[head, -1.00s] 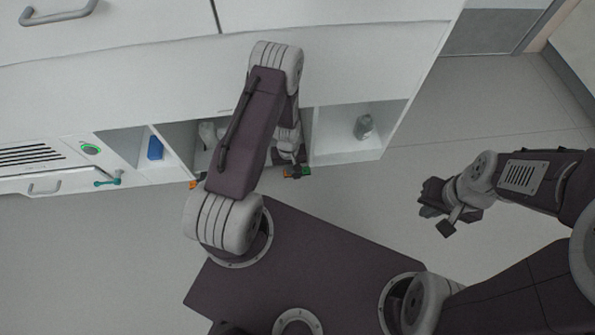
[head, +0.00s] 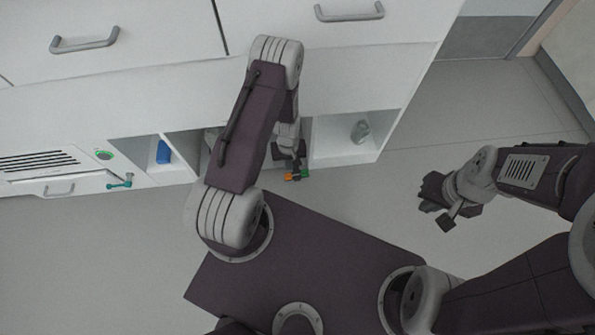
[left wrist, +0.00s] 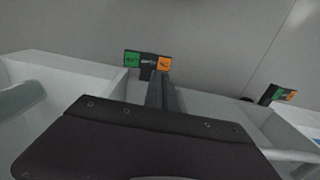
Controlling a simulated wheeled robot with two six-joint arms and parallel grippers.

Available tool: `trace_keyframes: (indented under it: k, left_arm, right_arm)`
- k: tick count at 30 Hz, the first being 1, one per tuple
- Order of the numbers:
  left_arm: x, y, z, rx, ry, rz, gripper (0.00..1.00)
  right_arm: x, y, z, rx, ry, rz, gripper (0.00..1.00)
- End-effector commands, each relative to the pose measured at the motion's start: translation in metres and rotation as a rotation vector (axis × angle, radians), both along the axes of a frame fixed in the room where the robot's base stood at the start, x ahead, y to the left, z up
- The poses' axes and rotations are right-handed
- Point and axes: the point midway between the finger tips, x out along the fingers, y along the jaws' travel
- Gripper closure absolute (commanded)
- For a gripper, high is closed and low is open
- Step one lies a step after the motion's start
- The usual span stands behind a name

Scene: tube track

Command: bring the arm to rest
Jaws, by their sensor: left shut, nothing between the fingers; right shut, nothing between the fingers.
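My left arm reaches forward over the cabinet front in the head view. Its gripper (head: 294,163) is partly hidden under the arm links, low in front of the open compartments. In the left wrist view its two dark fingers (left wrist: 156,92) are together with nothing between them. A small green, black and orange tag (left wrist: 147,61) shows just beyond the fingertips. It also shows below the gripper in the head view (head: 296,176). My right gripper (head: 437,197) is shut and empty over open floor at the right.
The white cabinet (head: 350,79) fills the back, with a clear bottle (head: 360,131) and a blue item (head: 163,152) in its compartments. A teal-handled valve (head: 120,184) sticks out at left. A second tag (left wrist: 284,94) is at right. Floor (head: 450,130) at right is clear.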

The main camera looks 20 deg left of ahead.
Motion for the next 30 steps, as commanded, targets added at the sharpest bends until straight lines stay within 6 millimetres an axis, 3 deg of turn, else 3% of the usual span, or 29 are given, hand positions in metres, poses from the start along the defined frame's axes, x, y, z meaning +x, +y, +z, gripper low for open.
trace_keyframes:
  k: [13, 16, 17, 19, 24, 27, 30]
  left_arm:
    - [0.0, 0.0, -0.001, 0.0, 0.0, 0.0, 1.0]
    - [0.003, -0.001, 0.014, 0.0, -0.005, -0.016, 1.0]
    - [0.006, -0.002, 0.026, 0.0, -0.01, -0.029, 1.0]
    - [0.012, -0.007, 0.068, 0.001, -0.025, -0.076, 1.0]
    - [0.001, -0.024, 0.19, 0.002, -0.057, -0.241, 1.0]
    - [-0.017, -0.033, 0.24, 0.004, -0.071, -0.323, 1.0]
    - [-0.037, -0.039, 0.278, 0.006, -0.082, -0.393, 1.0]
  right_arm:
    - [0.0, 0.0, -0.001, 0.0, 0.0, 0.0, 1.0]
    - [0.0, 0.0, 0.003, 0.0, 0.0, 0.0, 1.0]
    - [0.0, 0.0, 0.005, 0.0, 0.0, 0.0, 1.0]
    - [0.0, 0.0, 0.013, 0.0, 0.0, 0.0, 1.0]
    - [0.0, 0.0, 0.034, 0.0, 0.0, 0.0, 1.0]
    - [0.0, 0.0, 0.042, 0.0, 0.0, 0.0, 1.0]
    - [0.0, 0.0, 0.05, 0.0, 0.0, 0.0, 1.0]
